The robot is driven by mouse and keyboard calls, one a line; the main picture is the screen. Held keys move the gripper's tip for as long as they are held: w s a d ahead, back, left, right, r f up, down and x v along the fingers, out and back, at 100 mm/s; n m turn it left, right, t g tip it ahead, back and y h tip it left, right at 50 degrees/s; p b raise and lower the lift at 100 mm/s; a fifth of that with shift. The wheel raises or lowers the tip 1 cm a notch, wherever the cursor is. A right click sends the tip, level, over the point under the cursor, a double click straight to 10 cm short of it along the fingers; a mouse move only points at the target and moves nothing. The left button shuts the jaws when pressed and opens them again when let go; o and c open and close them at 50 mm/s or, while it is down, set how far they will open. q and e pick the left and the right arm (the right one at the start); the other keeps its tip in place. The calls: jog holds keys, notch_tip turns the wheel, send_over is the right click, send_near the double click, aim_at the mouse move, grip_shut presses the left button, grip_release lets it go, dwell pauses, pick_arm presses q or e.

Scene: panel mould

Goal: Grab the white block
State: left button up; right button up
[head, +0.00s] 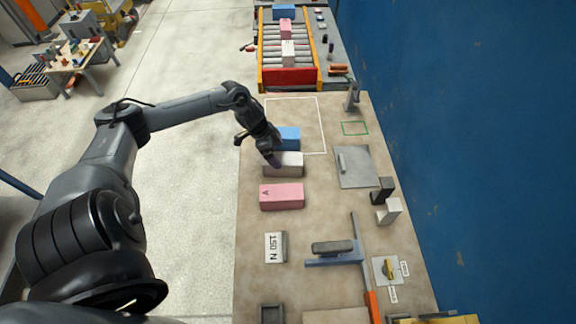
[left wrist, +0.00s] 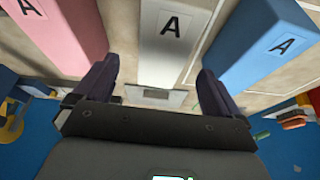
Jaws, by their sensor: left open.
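A white block (head: 289,171) lies on the tan table, between a blue block (head: 289,139) and a pink block (head: 282,197). My left gripper (head: 273,158) is at the left end of the white block and hides part of it. In the left wrist view, the white block (left wrist: 172,45) bears a letter A and lies between the two open fingers of the left gripper (left wrist: 156,88). Gaps show on both sides of it. The pink block (left wrist: 55,30) is to its left and the blue block (left wrist: 250,45) to its right. My right gripper is not in view.
A block marked 150 N (head: 275,247) stands nearer on the table. A grey plate (head: 353,167), a black cube (head: 382,190) and a small white block (head: 388,211) are to the right. A roller conveyor (head: 270,45) is at the far end. A blue wall (head: 470,130) borders the right side.

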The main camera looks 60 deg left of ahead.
aim_at(282, 158)
pick_arm(q)
jog(key=shift+b+x, duration=0.55)
jog(key=shift+x, duration=2.95)
jog(key=shift+w, duration=0.25)
jog(key=shift+f, duration=0.3)
jog(key=c, duration=1.4)
jog(key=shift+r, duration=0.1)
jog(key=shift+c, duration=0.8)
